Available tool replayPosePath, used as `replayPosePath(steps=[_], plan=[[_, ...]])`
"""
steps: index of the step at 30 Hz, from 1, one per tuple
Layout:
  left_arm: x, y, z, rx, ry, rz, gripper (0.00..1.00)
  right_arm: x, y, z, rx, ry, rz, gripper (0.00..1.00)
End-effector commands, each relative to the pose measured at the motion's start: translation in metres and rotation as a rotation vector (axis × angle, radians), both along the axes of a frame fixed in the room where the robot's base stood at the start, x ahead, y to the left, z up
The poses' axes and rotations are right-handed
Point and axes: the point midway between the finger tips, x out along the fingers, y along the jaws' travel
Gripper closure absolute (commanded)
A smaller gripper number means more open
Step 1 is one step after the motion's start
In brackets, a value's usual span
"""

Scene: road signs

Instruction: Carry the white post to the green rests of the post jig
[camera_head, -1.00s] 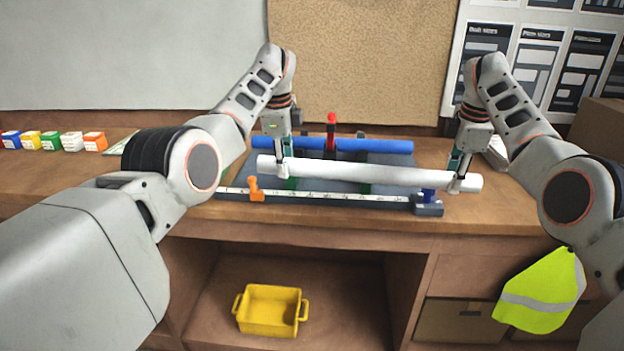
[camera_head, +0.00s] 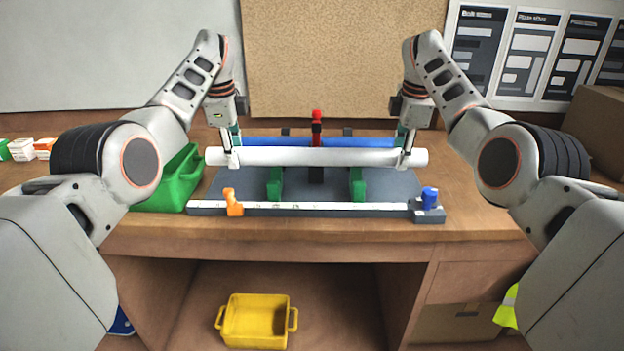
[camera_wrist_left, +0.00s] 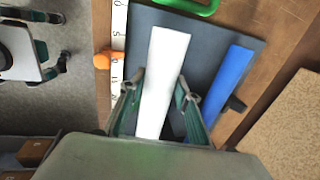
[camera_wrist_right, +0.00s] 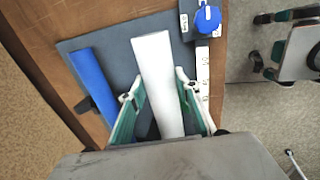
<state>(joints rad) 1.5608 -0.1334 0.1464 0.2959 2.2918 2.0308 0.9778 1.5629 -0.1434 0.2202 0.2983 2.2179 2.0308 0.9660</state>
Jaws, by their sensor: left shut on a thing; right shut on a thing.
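The white post (camera_head: 316,157) lies level across the head view, held above the post jig (camera_head: 400,186). My left gripper (camera_head: 232,160) is shut on it near its left end. My right gripper (camera_head: 403,158) is shut on it near its right end. Both wrist views show the post between the fingers, in the left wrist view (camera_wrist_left: 164,70) and the right wrist view (camera_wrist_right: 158,70). Two green rests (camera_head: 275,184) (camera_head: 357,184) stand on the jig, in front of and lower in the picture than the post. The post's gap above the jig is hard to judge.
A blue post (camera_head: 350,142) lies at the jig's back, behind a red-topped upright (camera_head: 316,125). A white ruled strip (camera_head: 320,206) runs along the front, with an orange piece (camera_head: 233,202) and a blue piece (camera_head: 429,198). A green bin (camera_head: 172,185) stands left of the jig.

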Motion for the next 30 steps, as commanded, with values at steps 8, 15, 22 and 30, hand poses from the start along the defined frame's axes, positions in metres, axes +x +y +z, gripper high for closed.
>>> replayPosePath(steps=[8,15,22,30], plan=[[0.0,0.0,0.001,0.0,-0.002,0.0,1.0,0.0,0.0,0.001,0.0,-0.002,0.0,1.0],[0.0,0.0,-0.004,0.0,-0.004,0.0,1.0,0.0,0.0,-0.004,0.0,-0.004,0.0,1.0],[0.0,0.0,-0.014,0.0,-0.004,0.0,1.0,0.0,0.0,-0.014,0.0,-0.004,0.0,1.0],[0.0,0.0,-0.028,0.0,-0.003,0.0,1.0,0.0,0.0,-0.028,0.0,-0.003,0.0,1.0]])
